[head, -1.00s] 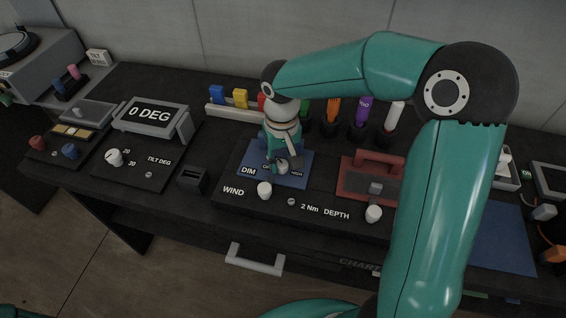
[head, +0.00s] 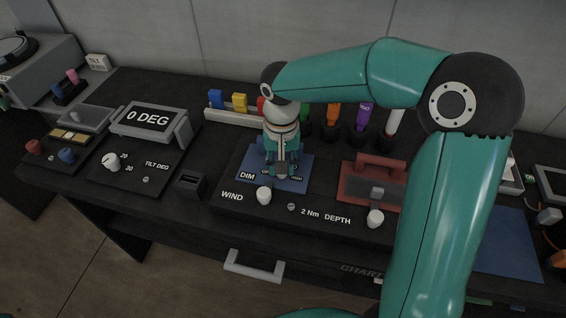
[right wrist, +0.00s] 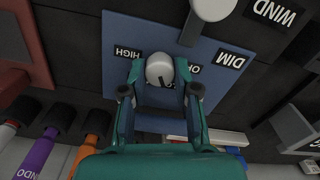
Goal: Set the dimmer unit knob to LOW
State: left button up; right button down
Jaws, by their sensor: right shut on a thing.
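The dimmer unit is a blue panel (head: 299,179) marked DIM on the dark console. Its round pale knob (right wrist: 160,67) shows in the right wrist view, with a small dark mark on it whose direction I cannot read for sure. The HIGH label (right wrist: 128,53) and a partly covered OFF label (right wrist: 195,68) flank the knob; I cannot make out a LOW label. My right gripper (right wrist: 160,92) is over the panel, its fingers closed on the knob from both sides. In the head view the right gripper (head: 282,172) hides the knob. My left gripper is not in view.
The WIND knob (head: 264,195) and DEPTH knob (head: 375,218) stand in front of the panel. A red unit with a handle (head: 374,180) is to its right. Coloured fuses (head: 240,102) and several upright markers (head: 364,112) stand behind. A tilt display (head: 149,118) is at left.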

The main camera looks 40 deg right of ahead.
jog(key=c, duration=0.9)
grip_release()
jog(key=shift+o, duration=0.2)
notch_tip(320, 180, up, 12)
